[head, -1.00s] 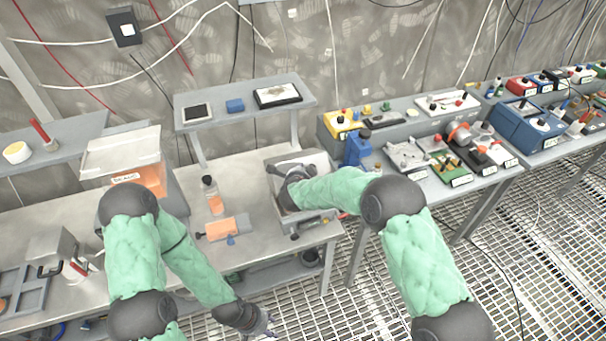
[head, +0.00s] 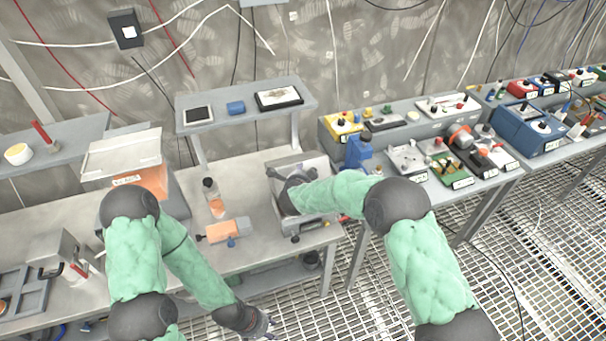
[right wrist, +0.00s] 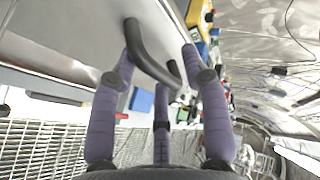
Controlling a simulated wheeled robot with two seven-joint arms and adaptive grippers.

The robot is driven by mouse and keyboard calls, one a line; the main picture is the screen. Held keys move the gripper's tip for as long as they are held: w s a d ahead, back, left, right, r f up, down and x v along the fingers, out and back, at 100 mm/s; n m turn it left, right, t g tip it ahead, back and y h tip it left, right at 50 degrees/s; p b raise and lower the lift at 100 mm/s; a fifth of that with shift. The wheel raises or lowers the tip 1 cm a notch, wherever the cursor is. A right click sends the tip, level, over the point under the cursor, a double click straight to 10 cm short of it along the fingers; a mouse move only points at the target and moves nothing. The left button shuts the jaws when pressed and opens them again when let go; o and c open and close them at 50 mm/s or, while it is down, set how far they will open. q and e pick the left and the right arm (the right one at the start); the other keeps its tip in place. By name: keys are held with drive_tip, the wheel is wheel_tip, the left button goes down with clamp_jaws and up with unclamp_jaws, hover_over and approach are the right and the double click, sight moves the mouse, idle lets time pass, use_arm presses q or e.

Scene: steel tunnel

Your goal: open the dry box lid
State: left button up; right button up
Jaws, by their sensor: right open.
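The grey box that my right arm reaches to, which I take for the dry box (head: 309,224), stands on the bench at the centre of the head view. My right gripper (right wrist: 157,62) is at this box, largely hidden by its own wrist in the head view. In the right wrist view its fingers are spread open on both sides of a black bar handle (right wrist: 143,58) on a pale grey panel. I cannot tell whether they touch it. How far the lid is raised is unclear. My left gripper (head: 266,328) hangs low before the bench, away from the box; its fingers are unclear.
Left of the box stand a bottle (head: 213,198) and an orange-and-grey tool (head: 224,231). A container with orange contents (head: 150,181) stands further left. A raised shelf (head: 222,118) is behind. A blue item (head: 358,151) and a bench of instruments lie to the right.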

drive_tip(key=v, duration=1.1)
drive_tip(key=shift+f, duration=0.1)
